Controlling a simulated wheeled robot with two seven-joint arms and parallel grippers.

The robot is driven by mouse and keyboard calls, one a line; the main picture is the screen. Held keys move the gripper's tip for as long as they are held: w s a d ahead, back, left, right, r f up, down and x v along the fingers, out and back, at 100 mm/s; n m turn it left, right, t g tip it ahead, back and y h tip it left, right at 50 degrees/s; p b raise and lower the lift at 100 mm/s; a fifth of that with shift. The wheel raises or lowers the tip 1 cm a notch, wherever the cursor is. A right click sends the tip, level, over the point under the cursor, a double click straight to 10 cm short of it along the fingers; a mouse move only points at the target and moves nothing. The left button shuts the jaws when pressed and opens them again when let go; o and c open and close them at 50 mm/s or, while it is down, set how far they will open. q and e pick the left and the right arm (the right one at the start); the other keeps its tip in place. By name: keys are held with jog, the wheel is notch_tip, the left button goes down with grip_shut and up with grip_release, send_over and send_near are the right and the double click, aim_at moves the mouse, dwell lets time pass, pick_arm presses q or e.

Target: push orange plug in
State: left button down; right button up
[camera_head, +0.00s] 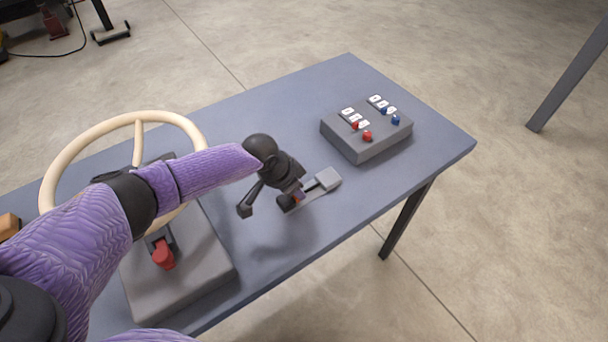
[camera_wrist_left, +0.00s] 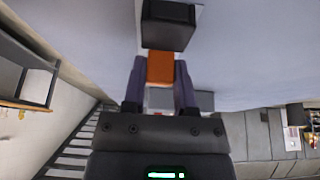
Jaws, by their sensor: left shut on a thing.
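My left gripper (camera_head: 296,194) is over the middle of the table, shut on the orange plug (camera_head: 298,197). In the left wrist view the plug (camera_wrist_left: 160,68) sits between the two fingers (camera_wrist_left: 159,84). A dark block (camera_wrist_left: 168,24) lies straight ahead of the plug's far end, touching it or very close. How deep the plug sits in it cannot be told. In the head view a light grey fixture (camera_head: 325,180) shows beside the gripper, which partly hides it. My right gripper is not in view.
A grey box (camera_head: 365,146) with red and blue knobs and white labels stands at the right of the table (camera_head: 290,95). At left are a cream steering wheel (camera_head: 100,118) and a grey base (camera_head: 180,285) with a red lever (camera_head: 163,254). The table's back middle is clear.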

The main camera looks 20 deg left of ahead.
aim_at(280, 202)
pick_arm(q)
jog(key=shift+s+a+f, duration=0.1)
jog(key=shift+c, duration=2)
grip_release()
jog(key=p+v, duration=0.4)
jog(key=v, duration=0.6)
